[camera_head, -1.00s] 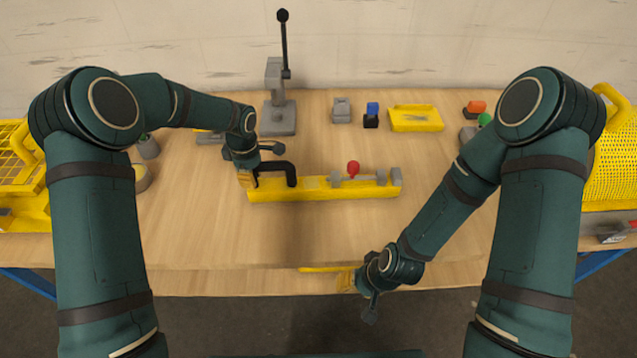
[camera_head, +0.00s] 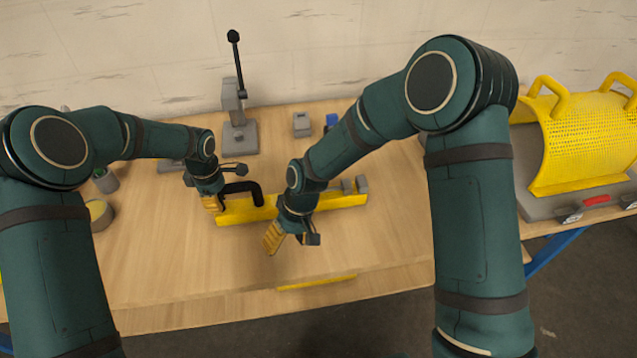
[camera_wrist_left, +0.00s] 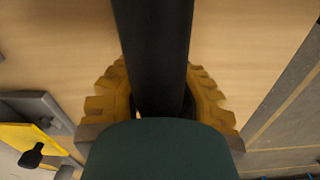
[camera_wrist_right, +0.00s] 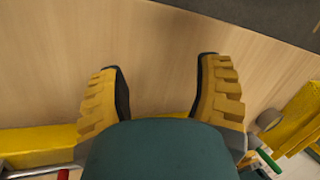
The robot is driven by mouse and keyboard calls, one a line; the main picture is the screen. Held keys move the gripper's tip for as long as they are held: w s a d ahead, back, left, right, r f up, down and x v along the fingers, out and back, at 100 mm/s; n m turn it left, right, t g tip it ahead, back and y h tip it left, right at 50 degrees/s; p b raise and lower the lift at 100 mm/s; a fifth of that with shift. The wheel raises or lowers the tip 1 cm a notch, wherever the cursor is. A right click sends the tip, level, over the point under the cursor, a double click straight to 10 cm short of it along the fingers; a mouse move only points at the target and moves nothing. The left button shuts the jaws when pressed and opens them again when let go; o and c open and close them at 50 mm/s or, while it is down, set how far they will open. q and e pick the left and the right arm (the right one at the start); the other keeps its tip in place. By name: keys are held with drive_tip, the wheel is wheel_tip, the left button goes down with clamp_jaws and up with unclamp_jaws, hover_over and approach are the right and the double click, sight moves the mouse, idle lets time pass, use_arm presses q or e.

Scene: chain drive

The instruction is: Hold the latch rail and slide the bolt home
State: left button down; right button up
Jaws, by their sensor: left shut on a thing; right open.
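The yellow latch rail (camera_head: 235,216) lies across the middle of the table, with a black arched handle (camera_head: 243,188) at its left end. My left gripper (camera_head: 214,203) is shut on that handle; its dark bar (camera_wrist_left: 155,45) runs between the fingers in the left wrist view. My right gripper (camera_head: 272,240) is open and empty, in front of the rail on the near side. My right arm hides much of the bolt in the head view. In the right wrist view the grey bolt (camera_wrist_right: 35,172) and a sliver of its red knob (camera_wrist_right: 63,174) show at the lower left.
A lever press (camera_head: 238,130) and a small grey block (camera_head: 301,124) stand behind the rail. A yellow perforated guard (camera_head: 585,140) is at the far right. A round tan container (camera_head: 99,213) sits at the left.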

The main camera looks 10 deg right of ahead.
drive_tip(key=w+d+r+h, duration=0.1)
drive_tip(key=w+d+r, duration=0.2)
drive_tip(key=w+r, duration=0.1)
drive_tip(key=w+d+r+m+t+h, duration=0.1)
drive_tip(key=w+d+r, duration=0.2)
drive_tip(key=w, duration=0.3)
drive_tip(key=w+d+r+h, duration=0.1)
drive_tip(key=w+d+r, duration=0.3)
drive_tip(key=w+r, duration=0.1)
drive_tip(key=shift+d+r+t+h, duration=0.1)
drive_tip(key=shift+r+t+h, duration=0.25)
drive_tip(key=shift+r, duration=0.2)
drive_tip(key=shift+w+d, duration=0.1)
drive_tip(key=shift+w, duration=0.05)
wheel_tip(320, 180, down, 12)
drive_tip(key=shift+r, duration=0.15)
clamp_jaws()
